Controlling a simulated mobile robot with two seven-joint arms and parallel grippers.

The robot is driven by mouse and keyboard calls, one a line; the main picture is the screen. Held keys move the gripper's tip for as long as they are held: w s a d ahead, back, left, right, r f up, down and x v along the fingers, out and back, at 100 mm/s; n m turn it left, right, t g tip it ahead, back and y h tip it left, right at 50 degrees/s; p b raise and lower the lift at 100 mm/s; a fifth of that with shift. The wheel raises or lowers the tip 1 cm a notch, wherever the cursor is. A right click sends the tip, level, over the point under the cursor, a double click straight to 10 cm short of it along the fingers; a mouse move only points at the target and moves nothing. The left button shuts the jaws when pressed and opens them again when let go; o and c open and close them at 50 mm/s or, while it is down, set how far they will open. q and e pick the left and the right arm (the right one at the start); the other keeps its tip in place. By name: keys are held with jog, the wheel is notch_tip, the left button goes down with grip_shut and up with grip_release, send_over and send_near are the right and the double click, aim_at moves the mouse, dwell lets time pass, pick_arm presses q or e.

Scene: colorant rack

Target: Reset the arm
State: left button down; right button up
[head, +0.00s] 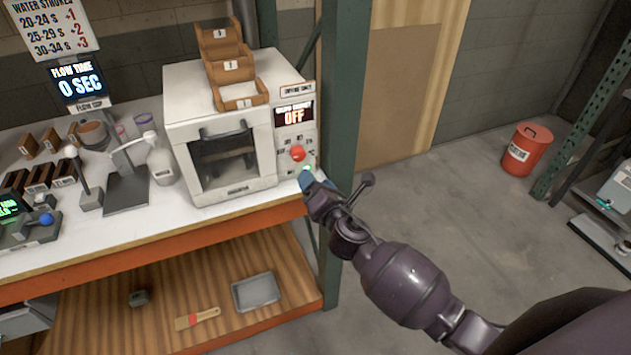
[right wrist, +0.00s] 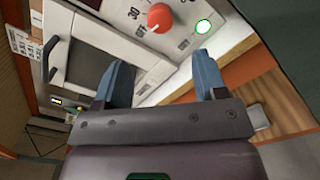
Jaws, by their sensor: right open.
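My right arm reaches in from the lower right in the head view. Its gripper (head: 312,184) is at the front right corner of a white oven-like machine (head: 225,180), just below its control panel. In the right wrist view the two blue fingers (right wrist: 161,82) stand apart with nothing between them. The red knob (head: 298,153) also shows in the head view, above the gripper. Whether the fingers touch the panel I cannot tell. My left gripper is not in view.
The machine's display (head: 294,115) reads OFF. A green upright post (head: 345,120) stands close beside the gripper. Bottles, a stand and small boxes crowd the white bench (head: 150,225) to the left. A red bin (head: 526,150) stands on open floor at the right.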

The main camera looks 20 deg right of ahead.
dwell(0.3)
jog(key=s+d+f+m+g, duration=0.3)
jog(key=s+f+m, duration=0.4)
jog(key=s+m, duration=0.6)
jog(key=s+d+f+m+g, duration=0.3)
jog(key=s+f+m, duration=0.5)
jog(key=s+m, duration=0.5)
jog(key=shift+s+d+f+m+h, duration=0.15)
jog(key=shift+s+d+m+h, duration=0.2)
jog(key=shift+s+d, duration=0.2)
